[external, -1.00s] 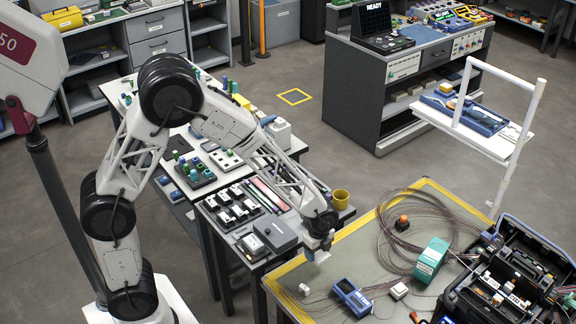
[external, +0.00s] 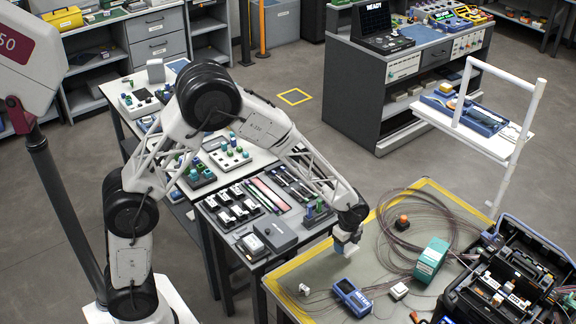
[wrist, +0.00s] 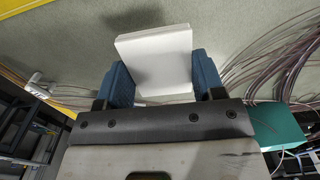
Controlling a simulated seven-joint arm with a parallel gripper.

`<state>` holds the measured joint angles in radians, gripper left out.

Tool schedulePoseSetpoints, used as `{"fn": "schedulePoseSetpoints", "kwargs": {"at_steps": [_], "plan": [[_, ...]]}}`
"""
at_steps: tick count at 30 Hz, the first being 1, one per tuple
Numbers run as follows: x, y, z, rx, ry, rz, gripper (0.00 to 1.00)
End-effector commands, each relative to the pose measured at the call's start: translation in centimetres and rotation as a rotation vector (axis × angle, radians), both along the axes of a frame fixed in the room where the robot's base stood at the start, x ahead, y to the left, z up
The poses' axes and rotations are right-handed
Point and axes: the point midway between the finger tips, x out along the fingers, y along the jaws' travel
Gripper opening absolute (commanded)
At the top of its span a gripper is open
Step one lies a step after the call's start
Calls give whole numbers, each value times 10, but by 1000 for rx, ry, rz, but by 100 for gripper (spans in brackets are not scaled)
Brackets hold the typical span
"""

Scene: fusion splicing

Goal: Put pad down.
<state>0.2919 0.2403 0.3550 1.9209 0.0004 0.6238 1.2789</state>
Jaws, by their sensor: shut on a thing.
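The pad (wrist: 155,60) is a white block held between the two blue fingers of my gripper (wrist: 160,85) in the wrist view. In the external view my gripper (external: 345,244) is over the yellow-edged green-grey mat, near its left part. The pad (external: 345,247) shows there as a small pale block under the wrist. In the wrist view the mat (wrist: 75,40) lies beyond the pad. I cannot tell whether the pad touches the mat.
A blue handheld device (external: 351,296) and a small white box (external: 398,291) lie in front of the gripper. A teal box (external: 431,259), looped fibre (external: 385,235), an orange-topped item (external: 402,222) and an open black case (external: 510,270) are to the right.

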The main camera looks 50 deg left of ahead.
Motion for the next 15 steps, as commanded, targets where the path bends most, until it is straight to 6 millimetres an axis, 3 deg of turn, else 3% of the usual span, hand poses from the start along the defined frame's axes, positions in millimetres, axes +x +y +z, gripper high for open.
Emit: {"fn": "schedulePoseSetpoints", "kwargs": {"at_steps": [9,15], "plan": [[39,-11,-4,0,0,0,40],[49,-14,-5,0,1,0,40]]}}
